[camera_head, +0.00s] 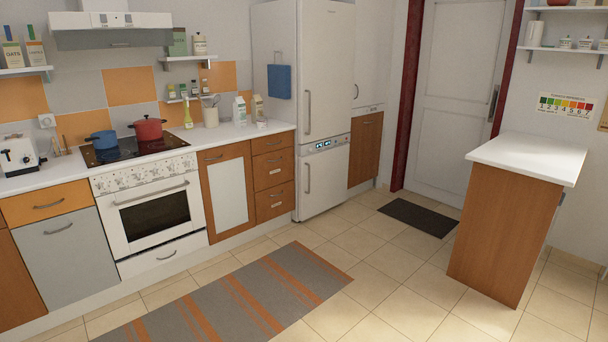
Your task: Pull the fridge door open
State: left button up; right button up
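The white fridge (327,75) stands at the back, just right of the counter's end. It has a tall upper door with a vertical handle (307,112) near its left edge. A lower door (325,180) has its own vertical handle (307,177). A small display panel sits between the two doors. Both doors look closed. A blue towel hangs on the fridge's left side. Neither of my grippers shows in this view.
A counter with an oven (151,205) and pots runs along the left. A striped rug (229,303) lies in front of it. A white-topped island (528,157) stands at the right. A dark mat (417,217) lies before the white room door (462,85). Tiled floor before the fridge is free.

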aim_at(326, 28)
jog(key=i, duration=3)
jog(key=i+u, duration=0.25)
jog(key=i, duration=0.25)
jog(key=i+l+u, duration=0.25)
jog(key=i, duration=0.2)
jog(key=i+l+u, duration=0.25)
jog(key=i, duration=0.2)
jog(key=i+l+u, duration=0.2)
jog(key=i, duration=0.25)
jog(key=l, duration=0.1)
